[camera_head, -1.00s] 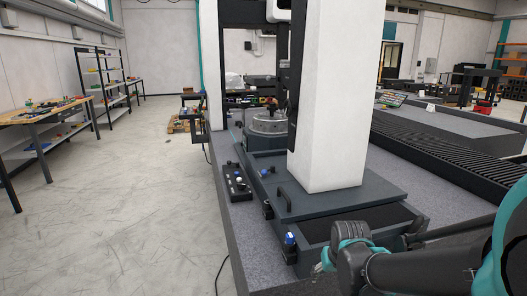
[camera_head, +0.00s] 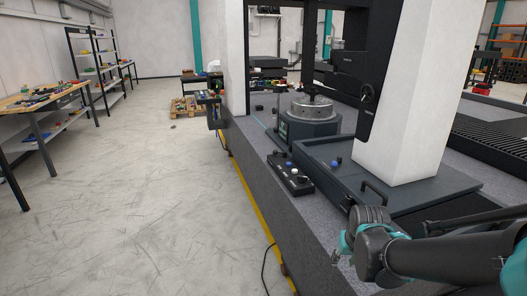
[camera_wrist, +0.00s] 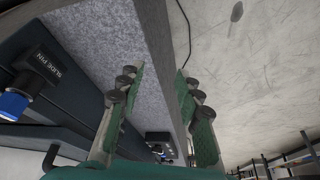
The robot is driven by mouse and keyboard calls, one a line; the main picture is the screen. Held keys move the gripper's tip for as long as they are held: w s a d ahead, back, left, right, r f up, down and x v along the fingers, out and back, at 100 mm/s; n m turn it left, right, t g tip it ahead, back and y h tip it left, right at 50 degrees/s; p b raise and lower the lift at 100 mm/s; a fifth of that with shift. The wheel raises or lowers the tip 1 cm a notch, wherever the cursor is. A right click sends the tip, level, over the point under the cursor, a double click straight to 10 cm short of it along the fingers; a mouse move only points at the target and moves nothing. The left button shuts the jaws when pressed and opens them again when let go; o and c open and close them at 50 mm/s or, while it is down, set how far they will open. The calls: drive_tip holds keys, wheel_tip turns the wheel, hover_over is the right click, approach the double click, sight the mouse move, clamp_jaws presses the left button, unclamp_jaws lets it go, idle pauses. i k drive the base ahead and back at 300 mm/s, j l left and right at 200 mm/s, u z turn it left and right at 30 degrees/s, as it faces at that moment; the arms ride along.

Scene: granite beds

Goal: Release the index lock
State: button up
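No part labelled as the index lock can be made out. A round grey rotary table (camera_head: 313,108) sits on a dark base on the granite bed (camera_head: 258,138) in the head view. A small dark box (camera_head: 290,174) with knobs stands on the granite in front of it. A blue knob (camera_head: 336,163) shows on the dark slide housing beside it. In the wrist view, a blue-tipped pin (camera_wrist: 14,104) carries the label "SLIDE PIN". My gripper (camera_wrist: 160,72) is open and empty, with its fingers apart near the granite edge. Its fingertips are hard to make out in the head view.
A white column (camera_head: 403,95) rises from the slide housing, which has a dark handle (camera_head: 374,192). A workbench (camera_head: 45,102) and shelves stand at the left. The concrete floor (camera_head: 150,200) left of the bed is clear, apart from a cable near the bed.

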sight(275, 153)
drive_tip(key=j+z, duration=0.2)
drive_tip(key=j, duration=1.55)
drive_tip(key=i+j+z, duration=0.25)
drive_tip(key=i+j, duration=0.7)
drive_tip(key=i, duration=0.25)
drive_tip(key=i+j+z, duration=0.25)
drive_tip(key=i+j, duration=0.85)
drive_tip(key=j, duration=0.1)
